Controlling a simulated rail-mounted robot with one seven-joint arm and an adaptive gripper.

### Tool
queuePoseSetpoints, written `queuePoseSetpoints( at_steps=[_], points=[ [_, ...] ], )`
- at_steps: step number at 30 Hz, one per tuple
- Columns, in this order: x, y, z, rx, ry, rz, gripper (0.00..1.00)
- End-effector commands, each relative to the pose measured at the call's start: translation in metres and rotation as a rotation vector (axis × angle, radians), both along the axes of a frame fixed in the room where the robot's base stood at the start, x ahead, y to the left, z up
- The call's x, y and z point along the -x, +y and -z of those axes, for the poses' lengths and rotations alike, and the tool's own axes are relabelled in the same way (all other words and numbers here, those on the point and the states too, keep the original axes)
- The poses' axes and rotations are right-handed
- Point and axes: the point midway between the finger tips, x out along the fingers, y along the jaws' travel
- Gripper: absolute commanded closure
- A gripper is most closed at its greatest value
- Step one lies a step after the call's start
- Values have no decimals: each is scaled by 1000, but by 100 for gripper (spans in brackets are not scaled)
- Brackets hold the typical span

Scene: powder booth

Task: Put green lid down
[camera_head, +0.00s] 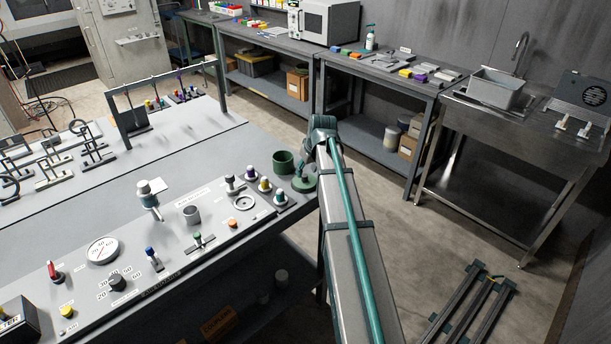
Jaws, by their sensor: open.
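A green lid (303,183) with an upright knob rests near the right corner of the grey bench panel, close to the bench edge. A green open pot (283,162) stands just behind it and to its left; its top is uncovered. The lid and pot are close together, and I cannot tell whether they touch. My arm rises from the bottom of the picture and passes to the right of the lid. My gripper does not show in this view. Nothing is seen holding the lid.
Jars with coloured caps (264,185) and a white ring (244,202) stand left of the lid. A sink (497,92) stands at right. Dark rails (468,305) lie on the floor.

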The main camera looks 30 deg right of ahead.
Motion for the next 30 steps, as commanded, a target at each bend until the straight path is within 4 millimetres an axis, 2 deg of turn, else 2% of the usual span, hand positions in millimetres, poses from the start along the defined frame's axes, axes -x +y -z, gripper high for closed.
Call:
queuePoseSetpoints(
  at_steps=[6, 13, 19, 30],
  points=[
    [15, -1, -36, 1, -3, 0, 52],
    [26, -2, -65, 1, -2, 0, 52],
    [31, -2, -76, 0, 0, 0, 52],
    [31, -2, -77, 0, 0, 0, 52]
  ],
)
